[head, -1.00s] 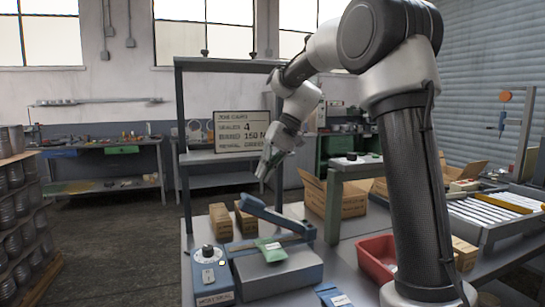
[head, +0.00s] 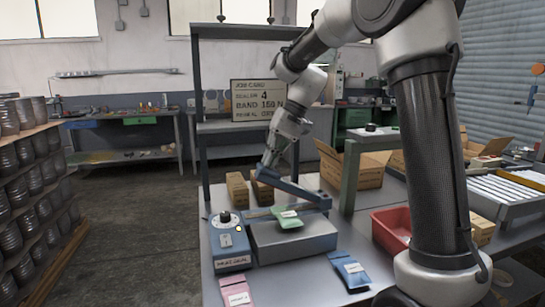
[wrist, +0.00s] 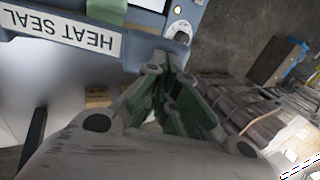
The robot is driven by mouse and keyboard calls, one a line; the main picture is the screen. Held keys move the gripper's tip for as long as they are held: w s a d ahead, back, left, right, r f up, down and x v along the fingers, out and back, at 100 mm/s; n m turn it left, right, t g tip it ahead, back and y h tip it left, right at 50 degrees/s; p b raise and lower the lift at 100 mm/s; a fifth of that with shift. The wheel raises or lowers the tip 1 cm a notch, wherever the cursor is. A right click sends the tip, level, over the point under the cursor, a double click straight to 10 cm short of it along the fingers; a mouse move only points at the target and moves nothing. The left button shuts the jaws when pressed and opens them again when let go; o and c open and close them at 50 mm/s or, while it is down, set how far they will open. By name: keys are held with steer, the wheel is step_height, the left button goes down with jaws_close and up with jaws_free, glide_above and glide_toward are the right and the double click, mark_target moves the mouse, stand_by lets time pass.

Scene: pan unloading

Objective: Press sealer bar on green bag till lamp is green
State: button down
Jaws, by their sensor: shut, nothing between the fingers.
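The heat sealer has a blue control box (head: 230,243) with a black knob and a small yellowish lamp (head: 239,229). Its blue sealer bar (head: 300,193) slants up to the left, its free end raised above the bed (head: 300,240). The green bag (head: 288,219) lies on the bed under the bar, and its edge shows in the wrist view (wrist: 100,10). My gripper (head: 267,168) is shut and empty at the bar's raised left end. In the wrist view its fingertips (wrist: 166,62) are close against a blue-grey part; contact is hard to tell.
A pink bag (head: 237,292) and a blue bag (head: 350,270) lie at the table front. A red bin (head: 392,232) stands to the right. Brown boxes (head: 237,188) stand behind the sealer. A job card (head: 258,100) hangs behind, and a green post (head: 350,185) stands right of the bar.

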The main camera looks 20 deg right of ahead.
steer(key=a+f+h, duration=0.1)
steer(key=f, duration=0.2)
steer(key=a+f+h, duration=0.2)
steer(key=f, duration=0.1)
steer(key=a+f+h, duration=0.2)
steer(key=f, duration=0.1)
steer(key=shift+a, duration=0.15)
steer(key=shift+s+a+f, duration=0.15)
steer(key=shift+s+f, duration=0.15)
steer(key=shift+f, duration=0.5)
steer(key=shift+a, duration=0.15)
stand_by(0.8)
step_height(320, 180, up, 15)
steer(key=shift+w+d, duration=0.25)
steer(key=shift+w, duration=0.05)
steer(key=shift+r, duration=0.1)
stand_by(0.3)
